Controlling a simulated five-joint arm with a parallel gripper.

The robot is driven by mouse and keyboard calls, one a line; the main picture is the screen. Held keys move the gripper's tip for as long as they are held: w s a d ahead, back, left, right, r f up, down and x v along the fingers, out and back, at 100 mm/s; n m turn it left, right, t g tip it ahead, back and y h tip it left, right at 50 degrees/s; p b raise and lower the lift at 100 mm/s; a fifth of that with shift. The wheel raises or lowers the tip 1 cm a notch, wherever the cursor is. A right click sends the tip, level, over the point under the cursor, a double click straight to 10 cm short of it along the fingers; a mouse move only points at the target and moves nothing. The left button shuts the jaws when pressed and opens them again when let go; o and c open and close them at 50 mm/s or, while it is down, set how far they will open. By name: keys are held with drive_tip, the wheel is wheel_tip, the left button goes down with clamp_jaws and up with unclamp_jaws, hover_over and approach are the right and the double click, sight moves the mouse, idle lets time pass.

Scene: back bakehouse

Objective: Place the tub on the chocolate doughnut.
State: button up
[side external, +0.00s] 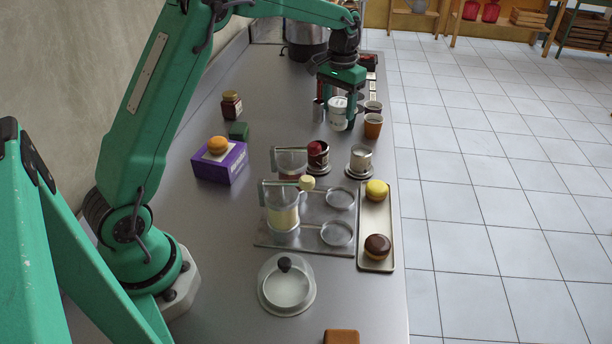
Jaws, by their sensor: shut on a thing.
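My gripper (337,121) is at the far part of the steel counter, pointing down, shut on a white tub (338,108). I cannot tell whether the tub touches the counter. The chocolate doughnut (377,247) lies at the near end of a long narrow tray (376,218) by the counter's right edge, well nearer the camera than my gripper. Its top is bare. A yellow-topped doughnut (376,190) lies at the tray's far end.
Brown cups (373,126) stand close right of my gripper. Metal cups (360,160), clear jugs (283,215) and a metal rack (310,236) lie between the tub and the tray's left.

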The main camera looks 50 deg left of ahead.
drive_tip(key=s+d+r+m, duration=0.1)
drive_tip(key=s+d+m, duration=0.15)
drive_tip(key=d, duration=0.75)
drive_tip(key=s+d+r+m, duration=0.1)
drive_tip(key=s+d, duration=0.3)
drive_tip(key=d, duration=0.6)
drive_tip(key=s+d+m, duration=0.4)
drive_tip(key=s+d, duration=1.1)
drive_tip(key=s, duration=0.1)
hover_over(378, 242)
wheel_tip(378, 242, down, 7)
drive_tip(key=shift+f, duration=1.8)
drive_tip(key=shift+s+f, duration=0.1)
drive_tip(key=shift+f, duration=0.05)
drive_tip(key=o, duration=1)
drive_tip(key=shift+o, duration=0.2)
